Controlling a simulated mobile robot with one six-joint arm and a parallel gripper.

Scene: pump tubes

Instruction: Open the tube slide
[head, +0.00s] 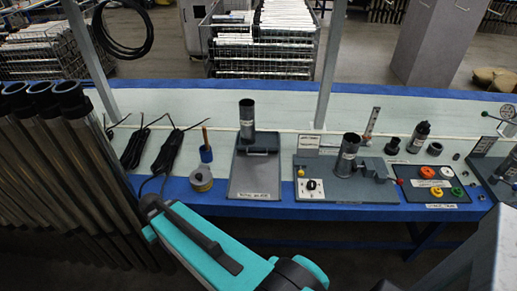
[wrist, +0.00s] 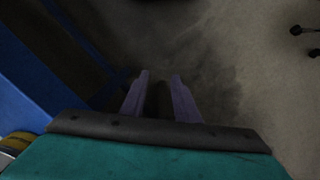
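A grey flat station with a label at its front edge, which looks like the tube slide (head: 256,180), sits on the bench in the middle of the head view. The label is too small to read surely. My gripper (wrist: 158,82) shows in the wrist view with its two fingers apart and nothing between them. It points at a bare dark floor, away from the slide. The fingers are not visible in the head view.
Long pipes (head: 60,165) stand at the far left. A post (head: 328,65) rises behind.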

